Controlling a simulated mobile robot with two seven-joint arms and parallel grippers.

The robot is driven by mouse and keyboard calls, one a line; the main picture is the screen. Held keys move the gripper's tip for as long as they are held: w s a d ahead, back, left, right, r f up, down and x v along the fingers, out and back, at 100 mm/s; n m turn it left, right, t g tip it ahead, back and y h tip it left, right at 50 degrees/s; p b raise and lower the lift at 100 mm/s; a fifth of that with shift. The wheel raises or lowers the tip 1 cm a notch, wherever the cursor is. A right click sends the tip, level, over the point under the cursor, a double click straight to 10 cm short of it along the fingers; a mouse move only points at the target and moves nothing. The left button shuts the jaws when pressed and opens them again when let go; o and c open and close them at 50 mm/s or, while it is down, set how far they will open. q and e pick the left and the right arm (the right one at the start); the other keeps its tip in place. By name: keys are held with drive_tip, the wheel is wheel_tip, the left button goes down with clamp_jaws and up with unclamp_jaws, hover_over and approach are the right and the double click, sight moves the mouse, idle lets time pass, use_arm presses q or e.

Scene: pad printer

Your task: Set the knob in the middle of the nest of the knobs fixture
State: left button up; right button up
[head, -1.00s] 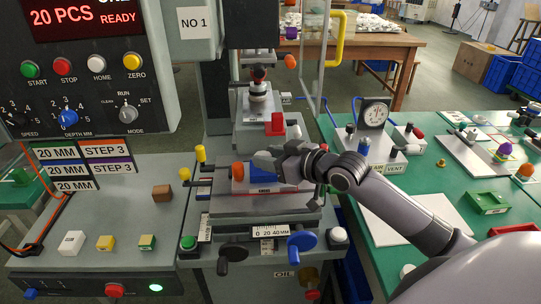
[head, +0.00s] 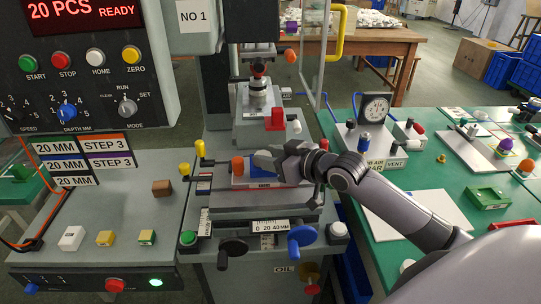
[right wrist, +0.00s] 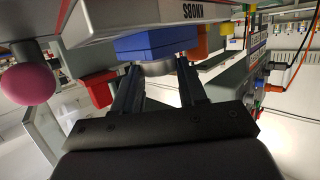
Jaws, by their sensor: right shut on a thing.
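The knobs fixture (head: 263,186) is a pale plate with a "KNOBS" label, on the machine's slide under the print head. Its blue nest block (head: 252,168) is partly hidden by my right gripper (head: 265,158). In the right wrist view, turned upside down, the blue block (right wrist: 155,45) is close against a grey round knob (right wrist: 158,69). My right gripper (right wrist: 155,82) is shut on this knob, one finger on each side. I cannot tell whether the knob touches the nest or sits centred in it. My left gripper is out of view.
An orange knob (head: 238,166) stands at the left of the fixture. A red block (head: 276,120) is behind it, and yellow-topped posts (head: 200,148) are at the left. Handwheels (head: 301,238) project in front. The green bench at the right carries a gauge (head: 374,108) and a white sheet (head: 430,214).

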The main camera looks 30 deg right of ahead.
drive_tip(key=shift+f, duration=0.25)
idle(0.3)
drive_tip(key=o, duration=1.1)
drive_tip(key=shift+f, duration=0.1)
wheel_tip(320, 180, up, 6)
drive_tip(key=p, duration=0.6)
drive_tip(key=shift+p, duration=0.3)
